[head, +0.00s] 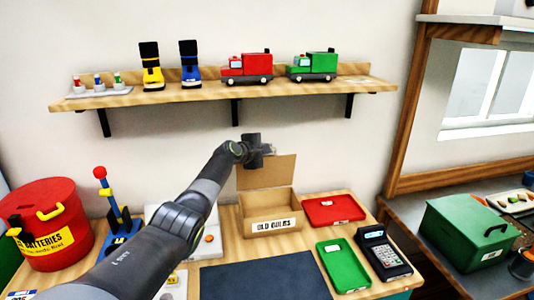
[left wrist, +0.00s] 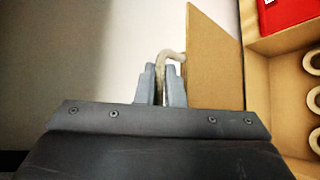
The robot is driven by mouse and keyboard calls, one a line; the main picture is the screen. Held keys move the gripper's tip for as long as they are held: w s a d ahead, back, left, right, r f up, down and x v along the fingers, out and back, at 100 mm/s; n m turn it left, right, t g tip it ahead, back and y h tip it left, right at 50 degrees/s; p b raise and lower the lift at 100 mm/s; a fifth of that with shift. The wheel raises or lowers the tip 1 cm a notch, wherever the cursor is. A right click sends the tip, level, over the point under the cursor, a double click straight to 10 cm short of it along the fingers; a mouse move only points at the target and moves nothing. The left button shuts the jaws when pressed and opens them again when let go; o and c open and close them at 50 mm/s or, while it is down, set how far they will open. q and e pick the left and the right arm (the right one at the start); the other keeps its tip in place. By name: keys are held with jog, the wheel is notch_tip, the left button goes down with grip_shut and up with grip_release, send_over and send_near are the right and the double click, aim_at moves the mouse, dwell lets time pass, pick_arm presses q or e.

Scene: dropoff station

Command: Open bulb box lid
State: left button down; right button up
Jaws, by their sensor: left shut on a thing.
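The bulb box (head: 270,227) is a tan box labelled "OLD BULBS" on the wooden table. Its lid (head: 266,172) stands up, roughly upright, along the box's back edge, so the box is open at the top. My left gripper (head: 266,149) is at the lid's upper edge. In the left wrist view my left gripper (left wrist: 163,82) is shut on a pale bent handle (left wrist: 173,56) on the lid, which also shows there (left wrist: 213,65). The box's inside shows at the right of that view, with several pale rings (left wrist: 314,100). My right gripper is not in view.
A red tray (head: 334,210), a green tray (head: 343,265) and a card terminal (head: 383,254) lie right of the box. A dark mat (head: 265,281) is in front. A red battery bin (head: 48,222) stands left. A shelf (head: 220,96) with toys hangs above.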

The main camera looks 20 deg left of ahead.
pick_arm(q)
jog(key=shift+w+a, duration=0.3)
jog(key=shift+w, duration=0.15)
jog(key=shift+r, duration=0.1)
jog(key=c, duration=1.5)
grip_release()
jog(key=shift+c, duration=0.2)
